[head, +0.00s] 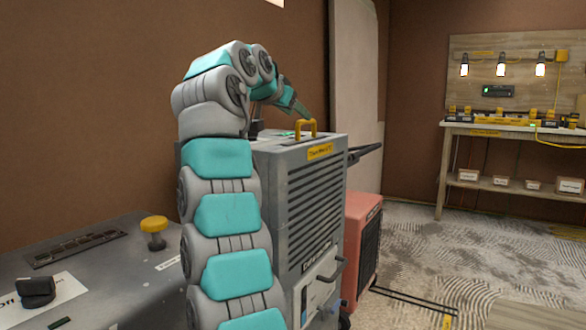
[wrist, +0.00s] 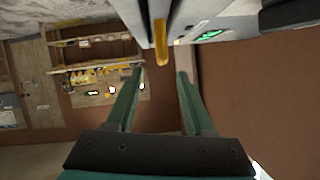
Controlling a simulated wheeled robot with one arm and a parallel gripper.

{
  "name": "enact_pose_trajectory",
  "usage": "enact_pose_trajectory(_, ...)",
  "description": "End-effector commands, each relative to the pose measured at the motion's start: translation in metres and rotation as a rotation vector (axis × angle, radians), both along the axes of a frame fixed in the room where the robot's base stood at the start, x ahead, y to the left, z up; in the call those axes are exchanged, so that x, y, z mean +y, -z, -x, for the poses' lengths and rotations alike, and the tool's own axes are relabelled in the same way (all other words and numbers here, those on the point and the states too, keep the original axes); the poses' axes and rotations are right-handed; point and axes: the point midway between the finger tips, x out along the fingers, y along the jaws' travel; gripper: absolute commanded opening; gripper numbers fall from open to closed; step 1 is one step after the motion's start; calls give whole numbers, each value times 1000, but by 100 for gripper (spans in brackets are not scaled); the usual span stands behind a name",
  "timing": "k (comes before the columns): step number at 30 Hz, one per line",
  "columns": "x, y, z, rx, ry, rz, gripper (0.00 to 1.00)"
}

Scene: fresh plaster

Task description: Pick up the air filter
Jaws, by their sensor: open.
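A grey machine (head: 290,200) with side vents stands right of my arm in the head view. A yellow handle (head: 307,127) stands up from its top, above a yellow label; I cannot tell for certain whether it belongs to the air filter. No separate filter body shows. My gripper (head: 300,108) is above the machine's top, just left of and above the handle. In the wrist view, my gripper (wrist: 159,76) has its two green fingers apart with nothing between them. The yellow handle (wrist: 162,50) shows just past the fingertips, lined up with the gap, apart from both fingers.
A grey surface (head: 110,280) with a yellow knob (head: 153,227) and a black object (head: 37,291) lies at left. A red unit (head: 363,245) stands beside the machine. A workbench (head: 470,131) with lamps above stands at the back right. Open floor lies between.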

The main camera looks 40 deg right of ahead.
Motion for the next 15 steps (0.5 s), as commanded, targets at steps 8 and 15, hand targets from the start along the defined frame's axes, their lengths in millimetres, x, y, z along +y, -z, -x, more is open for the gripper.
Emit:
enact_pose_trajectory(8,-17,7,-9,2,1,0,53)
enact_pose_trajectory(15,-34,15,-16,3,2,-1,53)
